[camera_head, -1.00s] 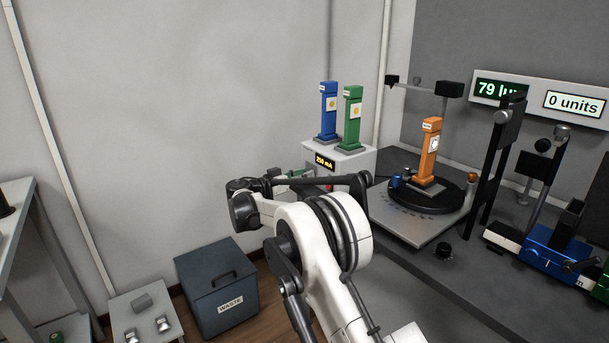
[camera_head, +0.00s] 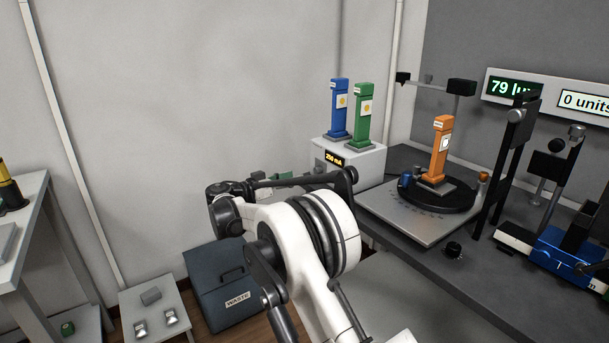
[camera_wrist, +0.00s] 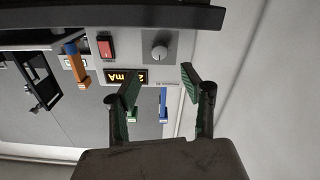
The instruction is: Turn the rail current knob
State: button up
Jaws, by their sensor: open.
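The rail current knob (camera_wrist: 159,51) is a round grey dial on a grey panel in the wrist view, which shows the scene upside down. Beside it are a red rocker switch (camera_wrist: 105,47) and an amber mA display (camera_wrist: 125,76). My gripper (camera_wrist: 159,78) is open and empty, its green-padded fingers spread on either side of the knob's line, apart from the knob. In the head view the white supply box (camera_head: 365,165) shows a 250 mA display (camera_head: 333,158). The knob cannot be made out there, and my arm hides most of my gripper.
Blue (camera_head: 338,108) and green (camera_head: 364,113) LED posts stand on the supply box. An orange post (camera_head: 439,150) stands on the black turntable (camera_head: 466,197) to the right. A waste bin (camera_head: 205,292) stands below left. Open space lies before the bare wall.

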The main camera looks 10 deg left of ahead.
jog(key=v, duration=0.3)
jog(key=shift+s+a, duration=0.1)
dwell(1.0)
